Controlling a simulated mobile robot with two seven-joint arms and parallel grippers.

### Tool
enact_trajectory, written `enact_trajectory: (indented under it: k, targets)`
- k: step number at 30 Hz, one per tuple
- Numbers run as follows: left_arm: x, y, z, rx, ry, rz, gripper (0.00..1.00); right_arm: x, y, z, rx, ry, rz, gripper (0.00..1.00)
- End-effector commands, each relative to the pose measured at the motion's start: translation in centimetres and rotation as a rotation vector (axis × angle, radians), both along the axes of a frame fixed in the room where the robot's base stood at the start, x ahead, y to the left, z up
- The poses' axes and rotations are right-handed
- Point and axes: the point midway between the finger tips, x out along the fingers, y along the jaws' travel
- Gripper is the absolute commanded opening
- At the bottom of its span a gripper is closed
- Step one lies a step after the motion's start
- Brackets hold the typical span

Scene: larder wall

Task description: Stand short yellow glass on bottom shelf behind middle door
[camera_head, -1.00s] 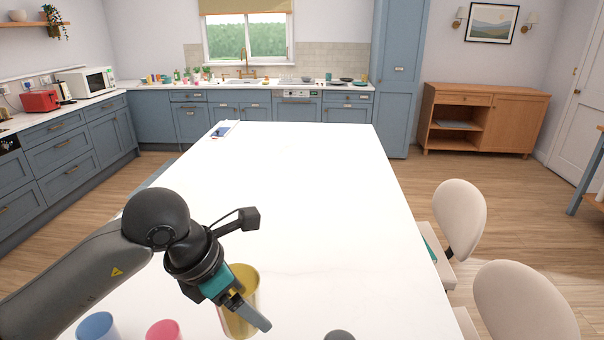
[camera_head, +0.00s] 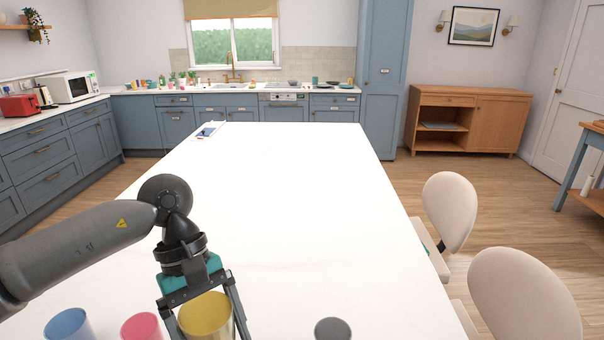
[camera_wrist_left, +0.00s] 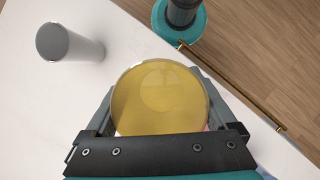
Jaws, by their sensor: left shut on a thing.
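The short yellow glass (camera_head: 205,316) is between the fingers of my left gripper (camera_head: 212,325), over the near part of the white island worktop. The gripper is shut on it, with one finger on each side. The left wrist view looks into the round yellow glass (camera_wrist_left: 160,98) from above, between the fingers of the left gripper (camera_wrist_left: 158,105). I cannot tell whether its base touches the worktop. My right gripper is not in view. No shelf behind a middle door can be made out.
A blue cup (camera_head: 68,326) and a pink cup (camera_head: 141,327) stand left of the glass, and a grey cylinder (camera_head: 332,329) stands to its right. The island worktop (camera_head: 290,200) is mostly clear. Two chairs (camera_head: 450,212) line its right side. A wooden cabinet (camera_head: 468,120) stands farther back.

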Motion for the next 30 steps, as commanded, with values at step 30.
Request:
enact_trajectory:
  k: [30]
  targets:
    - [-1.6, 3.1, -2.3, -0.004, 0.002, -0.696, 0.16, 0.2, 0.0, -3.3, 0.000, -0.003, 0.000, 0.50]
